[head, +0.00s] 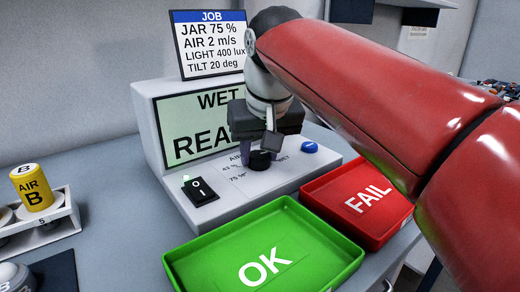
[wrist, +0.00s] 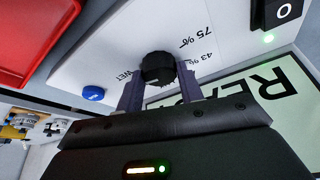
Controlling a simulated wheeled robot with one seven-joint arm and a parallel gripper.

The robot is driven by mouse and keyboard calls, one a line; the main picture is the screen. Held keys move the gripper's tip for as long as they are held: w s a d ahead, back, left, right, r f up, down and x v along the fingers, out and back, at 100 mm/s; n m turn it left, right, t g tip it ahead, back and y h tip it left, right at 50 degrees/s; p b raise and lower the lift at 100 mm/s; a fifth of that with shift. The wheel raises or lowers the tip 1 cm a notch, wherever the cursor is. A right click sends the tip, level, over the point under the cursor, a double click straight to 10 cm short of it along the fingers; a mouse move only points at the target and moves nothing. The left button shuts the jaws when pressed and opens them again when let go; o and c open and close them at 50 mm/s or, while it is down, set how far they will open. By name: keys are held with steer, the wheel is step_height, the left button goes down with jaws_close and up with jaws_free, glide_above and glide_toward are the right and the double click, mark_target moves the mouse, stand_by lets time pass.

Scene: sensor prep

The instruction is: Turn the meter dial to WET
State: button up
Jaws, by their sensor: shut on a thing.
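The grey meter (head: 205,92) stands on the bench. Its screen (head: 178,122) shows WET above a large word beginning REA, partly covered by my gripper. The black dial (head: 259,161) sits on the sloped front panel, with printed AIR, 43 %, 75 % and WET marks around it. In the wrist view the dial (wrist: 158,68) lies between my two fingers. My gripper (head: 264,143) points down and is shut on the dial; it also shows in the wrist view (wrist: 160,82). I cannot make out the dial's pointer.
A black rocker switch (head: 200,190) with a green light and a blue button (head: 309,147) flank the dial. Green OK tray (head: 190,262) and red FAIL tray (head: 385,228) are in front. A job card (head: 210,45) stands behind; a yellow AIR B jar (head: 32,187) is left.

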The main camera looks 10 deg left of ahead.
mark_target(264, 176)
steer(key=o, duration=1)
steer(key=v, duration=0.7)
steer(key=shift+r, duration=0.35)
steer(key=shift+s, duration=0.15)
